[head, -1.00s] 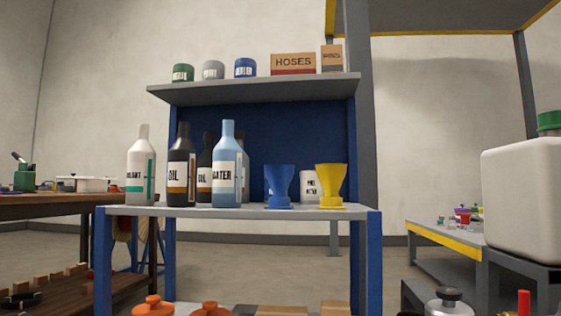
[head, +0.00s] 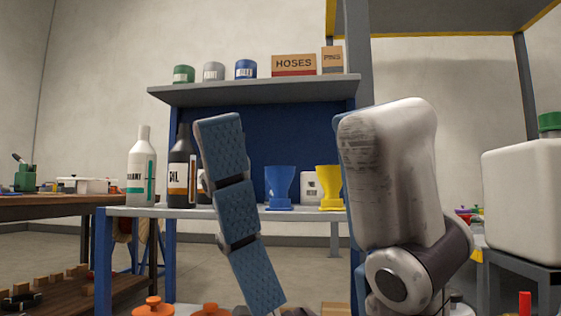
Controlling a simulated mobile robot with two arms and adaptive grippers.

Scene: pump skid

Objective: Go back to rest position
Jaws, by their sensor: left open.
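My left gripper (head: 292,130) is up close in front of the head camera, fingers pointing up. It is open, with a wide empty gap between the blue padded finger on the left and the pale, scuffed finger on the right. Through the gap I see the blue funnel (head: 281,186) and part of the yellow funnel (head: 329,188) on the bench behind. The left finger covers the light blue water bottle and most of a second oil bottle. My right gripper is not in view.
The blue-framed bench (head: 150,212) holds a white bottle (head: 141,167) and a dark oil bottle (head: 181,168). Its upper shelf (head: 255,90) carries cans and a HOSES box (head: 293,65). A white tank (head: 522,200) stands at right, a wooden table (head: 45,205) at left.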

